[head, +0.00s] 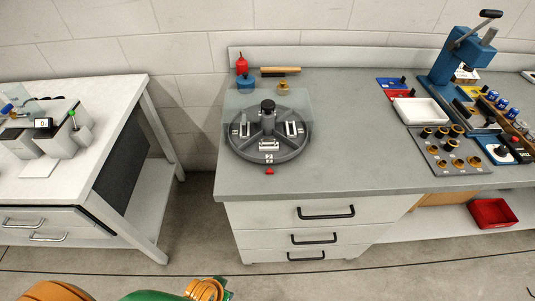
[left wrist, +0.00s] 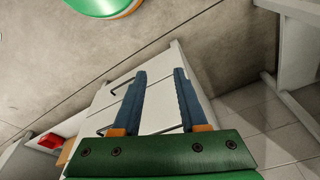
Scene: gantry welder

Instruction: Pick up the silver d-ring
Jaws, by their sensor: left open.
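A round dark fixture (head: 292,151) stands on the grey bench, with a black knob at its centre and several small silver pieces around it. Silver pieces show at its left (head: 244,129), right (head: 291,128) and front (head: 268,145). I cannot tell which of them, if any, is the silver d-ring. My left gripper (left wrist: 160,73) shows in the left wrist view with its two blue fingers apart and nothing between them. It points at the white drawer front, away from the fixture. In the head view only parts of my arm show at the bottom edge. My right gripper is not visible.
The grey bench top (head: 350,150) is clear right of the fixture. A clear panel, a red bottle (head: 241,65) and a wooden-handled tool (head: 281,71) are behind. A white tray (head: 420,112) and blue press (head: 452,65) stand right. A gap separates the left table (head: 100,110).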

